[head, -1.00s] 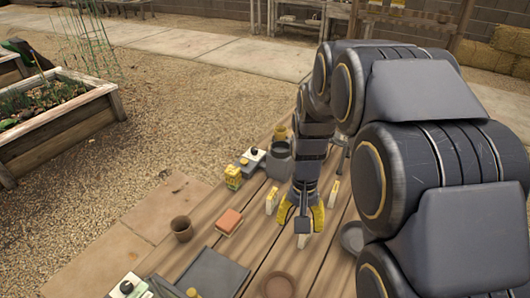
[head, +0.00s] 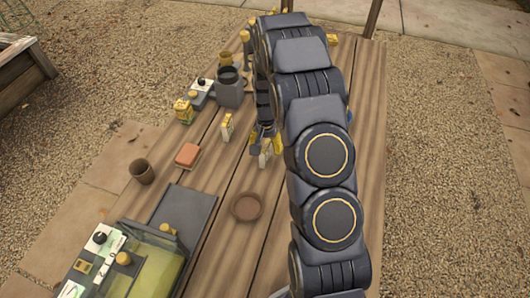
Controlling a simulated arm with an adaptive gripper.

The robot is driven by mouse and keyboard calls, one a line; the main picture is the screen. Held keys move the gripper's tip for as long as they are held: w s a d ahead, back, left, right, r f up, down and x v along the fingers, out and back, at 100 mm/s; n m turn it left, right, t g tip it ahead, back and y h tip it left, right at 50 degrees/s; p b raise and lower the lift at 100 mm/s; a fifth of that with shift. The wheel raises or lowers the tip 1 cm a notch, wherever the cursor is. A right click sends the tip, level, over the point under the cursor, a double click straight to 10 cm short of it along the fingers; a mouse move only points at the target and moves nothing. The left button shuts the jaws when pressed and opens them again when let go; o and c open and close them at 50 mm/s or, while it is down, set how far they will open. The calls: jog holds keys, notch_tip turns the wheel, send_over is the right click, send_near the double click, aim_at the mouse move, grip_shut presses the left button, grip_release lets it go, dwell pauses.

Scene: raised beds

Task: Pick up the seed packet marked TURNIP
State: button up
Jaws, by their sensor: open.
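Small upright seed packets with pale faces and yellow edges stand on the wooden table. One packet (head: 227,128) stands left of my gripper. Another pale packet (head: 265,156) is at my gripper, seemingly in front of or between its fingers; I cannot tell whether they touch. No lettering is legible, so I cannot tell which packet is marked TURNIP. My gripper (head: 265,142) points down with its yellow fingertips apart, low over the table.
An orange-red block (head: 187,154), a brown pot (head: 143,171), a round brown dish (head: 247,206) and a grey board (head: 187,216) lie nearby. A greenish case (head: 150,262) is at front left. The right table strip is clear.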

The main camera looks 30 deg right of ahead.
aim_at(265, 146)
notch_tip(265, 146, down, 3)
jog(key=shift+a+f, duration=0.1)
grip_shut()
dwell(0.4)
